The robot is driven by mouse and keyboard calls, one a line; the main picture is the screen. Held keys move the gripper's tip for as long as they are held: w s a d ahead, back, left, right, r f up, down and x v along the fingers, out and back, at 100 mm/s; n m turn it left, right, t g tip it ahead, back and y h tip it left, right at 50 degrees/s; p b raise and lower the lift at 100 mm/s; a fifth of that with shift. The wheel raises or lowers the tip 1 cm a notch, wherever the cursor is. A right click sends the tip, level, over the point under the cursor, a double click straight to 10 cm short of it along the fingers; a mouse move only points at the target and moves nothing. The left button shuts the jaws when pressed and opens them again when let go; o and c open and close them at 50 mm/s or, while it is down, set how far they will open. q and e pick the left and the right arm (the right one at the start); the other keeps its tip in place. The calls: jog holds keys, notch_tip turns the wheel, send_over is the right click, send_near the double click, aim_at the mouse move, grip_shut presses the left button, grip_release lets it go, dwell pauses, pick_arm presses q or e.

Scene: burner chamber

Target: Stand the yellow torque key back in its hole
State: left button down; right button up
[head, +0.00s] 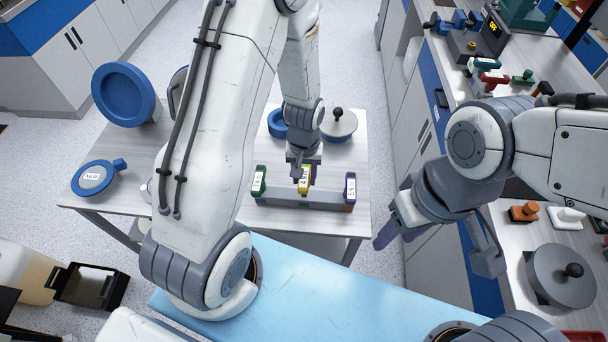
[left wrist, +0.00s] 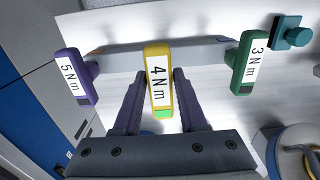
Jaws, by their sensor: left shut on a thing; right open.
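The yellow torque key (head: 304,180), labelled 4 Nm, is held in my left gripper (head: 301,172) above the middle of the grey key rack (head: 275,199). In the left wrist view the yellow key (left wrist: 159,85) sits between the two fingers of my left gripper (left wrist: 152,95). The green 3 Nm key (head: 259,181) stands at the rack's left end and the purple 5 Nm key (head: 350,188) at its right end. The middle hole is hidden, and I cannot tell whether the key's tip is in it. My right gripper (head: 390,224) is open and empty, right of the table.
The table (head: 340,165) also holds a grey round lid with a black knob (head: 339,124) and a blue ring (head: 277,123) behind the rack. A blue round part tagged NEW (head: 92,177) lies at the left. A bench (head: 515,235) with tools runs along the right.

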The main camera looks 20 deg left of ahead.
pick_arm(q)
jog(key=shift+f+b, duration=1.35)
jog(key=shift+f, duration=0.5)
jog(key=shift+c, duration=1.9)
grip_release()
notch_tip(320, 180, up, 11)
jog(key=shift+f, duration=0.15)
jog(key=s+d+r+m, duration=0.5)
jog(key=s+d, duration=0.1)
jog(key=s, duration=0.3)
jog(key=s+d+r+m+h, duration=0.1)
jog(key=s+d+r+m, duration=0.4)
jog(key=s, duration=0.3)
jog(key=shift+s+d+r+m, duration=0.2)
jog(key=shift+s+d+m, duration=0.15)
jog(key=shift+d, duration=0.3)
